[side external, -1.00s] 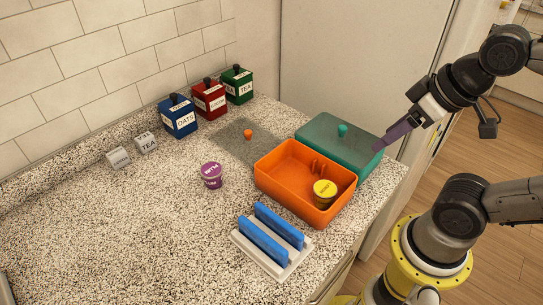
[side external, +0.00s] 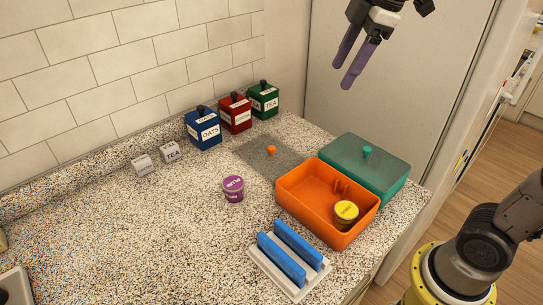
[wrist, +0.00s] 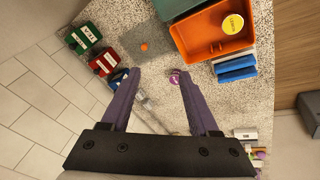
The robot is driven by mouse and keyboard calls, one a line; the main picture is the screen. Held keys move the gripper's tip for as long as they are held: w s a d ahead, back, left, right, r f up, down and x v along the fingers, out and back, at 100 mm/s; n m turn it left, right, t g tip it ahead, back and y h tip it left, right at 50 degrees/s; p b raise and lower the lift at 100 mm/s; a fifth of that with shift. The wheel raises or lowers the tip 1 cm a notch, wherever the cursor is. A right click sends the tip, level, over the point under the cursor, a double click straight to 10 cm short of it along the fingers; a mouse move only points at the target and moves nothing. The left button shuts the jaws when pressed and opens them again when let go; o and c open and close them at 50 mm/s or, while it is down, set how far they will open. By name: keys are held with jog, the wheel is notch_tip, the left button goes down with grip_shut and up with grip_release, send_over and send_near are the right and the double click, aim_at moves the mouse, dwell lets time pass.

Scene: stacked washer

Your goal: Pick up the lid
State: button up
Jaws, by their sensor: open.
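A flat, see-through grey lid (side external: 262,160) with an orange knob (side external: 271,150) lies on the counter in the side view, left of the open orange box (side external: 328,202). The lid also shows at the top of the wrist view (wrist: 148,38). A teal box with a knobbed teal cover (side external: 366,160) stands behind the orange box. My gripper (side external: 342,76) is open and empty, high above the counter, with its purple fingers pointing down. In the wrist view, the lid shows beyond the gap between my fingertips (wrist: 160,72).
A yellow-topped tub (side external: 345,213) is in the orange box. A purple tub (side external: 233,189) stands in front of the lid. Blue, red and green canisters (side external: 235,112) line the wall behind it. A white rack with blue bars (side external: 290,255) is nearer.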

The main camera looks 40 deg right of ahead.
jog(key=w+f+n, duration=0.2)
jog(key=w, duration=0.5)
jog(key=g, duration=0.3)
send_over(271, 147)
jog(key=f, duration=1.7)
jog(key=shift+w+d+f, duration=0.15)
jog(key=shift+d+f, duration=0.1)
jog(key=shift+d, duration=0.1)
jog(key=shift+s+a+f, duration=0.15)
jog(key=shift+f, duration=1.35)
jog(key=shift+s+a+f, duration=0.1)
jog(key=shift+s+f, duration=0.05)
jog(key=shift+f, duration=1.35)
grip_shut()
